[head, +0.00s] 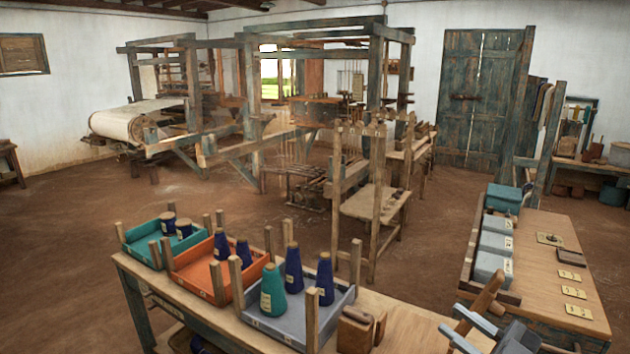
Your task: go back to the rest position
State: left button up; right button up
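My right gripper (468,329) is at the bottom right, beside the right end of the front table. Its two grey-blue fingers point up and left and stand apart with a gap between them. A brown wooden bar (487,296) slants across by the fingers; I cannot tell whether it touches them, but they do not look closed on it. My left gripper is not in the picture. No separate object marks the rest position.
The front table (404,331) bears a teal tray (145,253), an orange tray (195,287) and a grey tray (272,325) with yarn cones, plus a brown wooden block (355,330). A side table (540,284) with grey boxes (491,268) stands right. A loom (247,105) stands behind; open floor lies left.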

jog(key=s+d+f+m+t+h, duration=0.2)
jog(key=d+m+t+h, duration=0.55)
jog(key=m+h, duration=0.45)
jog(key=s+d+f+m+g+h, duration=0.55)
jog(key=f+g+h, duration=0.25)
jog(key=f, duration=0.3)
jog(key=s+a+f+n+g+y, duration=0.25)
jog(key=s+f+g, duration=0.35)
jog(key=s, duration=0.4)
jog(key=s+a+f+n+g+y, duration=0.1)
jog(key=s+a+f+g, duration=0.35)
jog(key=s+f, duration=0.45)
notch_tip(320, 180, down, 24)
jog(key=d+g, duration=0.1)
jog(key=d, duration=0.1)
jog(key=s+a+f+g, duration=0.1)
jog(key=s+f, duration=1.4)
jog(key=shift+s+a+m+g+y, duration=0.15)
jog(key=shift+m+g+y, duration=0.15)
jog(key=shift+y, duration=0.05)
